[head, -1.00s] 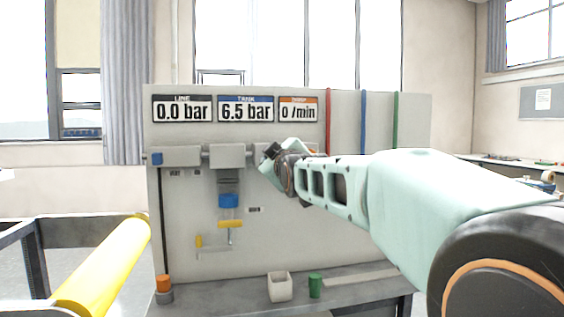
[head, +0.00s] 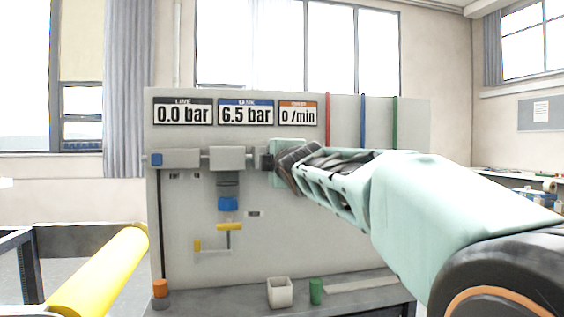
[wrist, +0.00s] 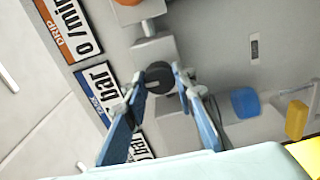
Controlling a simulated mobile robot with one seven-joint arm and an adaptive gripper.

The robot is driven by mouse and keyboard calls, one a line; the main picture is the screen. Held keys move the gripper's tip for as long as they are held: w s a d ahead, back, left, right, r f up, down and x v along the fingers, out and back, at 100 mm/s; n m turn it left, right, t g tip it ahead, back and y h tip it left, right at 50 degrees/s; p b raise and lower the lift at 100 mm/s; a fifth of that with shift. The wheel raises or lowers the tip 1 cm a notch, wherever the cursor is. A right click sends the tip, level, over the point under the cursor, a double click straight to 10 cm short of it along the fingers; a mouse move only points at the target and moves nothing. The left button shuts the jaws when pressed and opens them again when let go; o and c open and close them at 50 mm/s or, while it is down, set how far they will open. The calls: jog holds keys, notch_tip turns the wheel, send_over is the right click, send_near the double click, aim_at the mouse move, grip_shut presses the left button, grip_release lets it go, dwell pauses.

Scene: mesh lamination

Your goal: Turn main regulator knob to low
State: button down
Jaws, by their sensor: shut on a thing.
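A round black knob (wrist: 160,77), which I take for the main regulator knob, projects from the grey fittings on the panel in the wrist view. My gripper (wrist: 159,80) has its two blue fingers closed on opposite sides of this knob. In the head view my gripper (head: 267,162) is at the panel, just right of the middle grey block (head: 227,157). It hides the knob there, and no low mark can be made out. The LINE display (head: 183,112) reads 0.0 bar and the TANK display (head: 246,112) reads 6.5 bar.
A blue bowl (head: 228,204) and a yellow lever (head: 229,227) hang below the middle block. A white cup (head: 279,292) and a green cylinder (head: 316,291) stand on the bench. A yellow rail (head: 100,270) is at the left. My arm covers the panel's right side.

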jog(key=shift+r+n, duration=0.1)
jog(key=shift+n, duration=0.2)
jog(key=c, duration=1.6)
grip_release()
jog(key=shift+r, duration=0.1)
